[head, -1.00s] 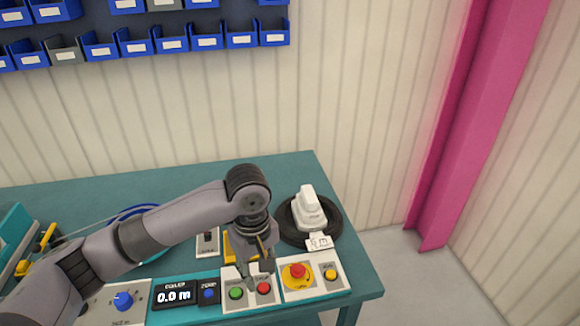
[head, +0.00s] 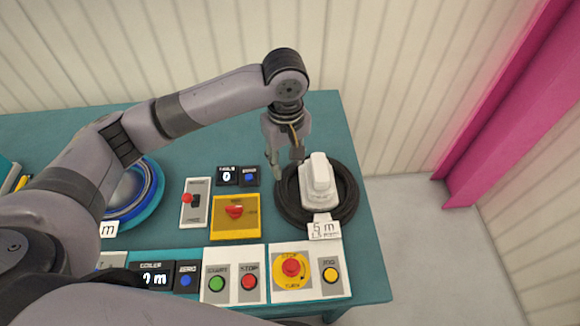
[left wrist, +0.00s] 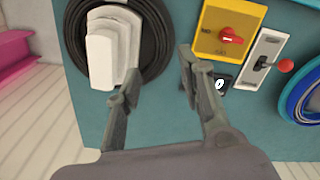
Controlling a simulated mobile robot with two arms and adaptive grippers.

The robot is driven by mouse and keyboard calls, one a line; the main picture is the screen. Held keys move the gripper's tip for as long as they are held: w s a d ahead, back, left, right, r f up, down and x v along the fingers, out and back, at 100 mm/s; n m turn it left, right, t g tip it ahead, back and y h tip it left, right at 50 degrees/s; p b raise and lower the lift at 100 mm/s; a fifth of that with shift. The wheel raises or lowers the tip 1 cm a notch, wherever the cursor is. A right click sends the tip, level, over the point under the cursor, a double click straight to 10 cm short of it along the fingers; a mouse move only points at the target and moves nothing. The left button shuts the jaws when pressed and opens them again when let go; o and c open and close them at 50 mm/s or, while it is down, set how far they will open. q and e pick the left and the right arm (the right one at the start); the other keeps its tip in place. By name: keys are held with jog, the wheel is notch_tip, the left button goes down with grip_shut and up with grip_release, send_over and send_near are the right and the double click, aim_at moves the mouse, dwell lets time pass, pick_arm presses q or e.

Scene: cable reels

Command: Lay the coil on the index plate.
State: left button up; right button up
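A black cable coil (head: 346,192) lies flat at the right end of the bench, around a stepped white block (head: 317,180). It also shows at the top of the left wrist view (left wrist: 157,40). My left gripper (head: 285,163) is open and empty at the coil's left side, pointing down. In the left wrist view its fingers (left wrist: 158,84) are spread, one close to the white block (left wrist: 113,45); contact cannot be told. No part is clearly recognisable as the index plate. My right gripper is not in view.
A yellow box with a red switch (head: 235,213) and a red-knobbed lever panel (head: 195,203) stand left of the coil. Button panels (head: 290,268) line the front edge. A blue ring (head: 150,185) is partly behind my left arm. A label (head: 323,230) stands before the coil.

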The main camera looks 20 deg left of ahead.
pick_arm(q)
notch_tip(320, 180, down, 3)
jog(key=p, duration=0.1)
send_over(287, 200)
notch_tip(287, 200, down, 8)
jog(key=shift+f, duration=0.2)
notch_tip(287, 200, down, 4)
jog(key=shift+r, duration=0.1)
jog(key=shift+f, duration=0.7)
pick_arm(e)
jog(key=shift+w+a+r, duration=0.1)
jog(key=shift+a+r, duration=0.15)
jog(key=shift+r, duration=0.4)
pick_arm(q)
grip_shut()
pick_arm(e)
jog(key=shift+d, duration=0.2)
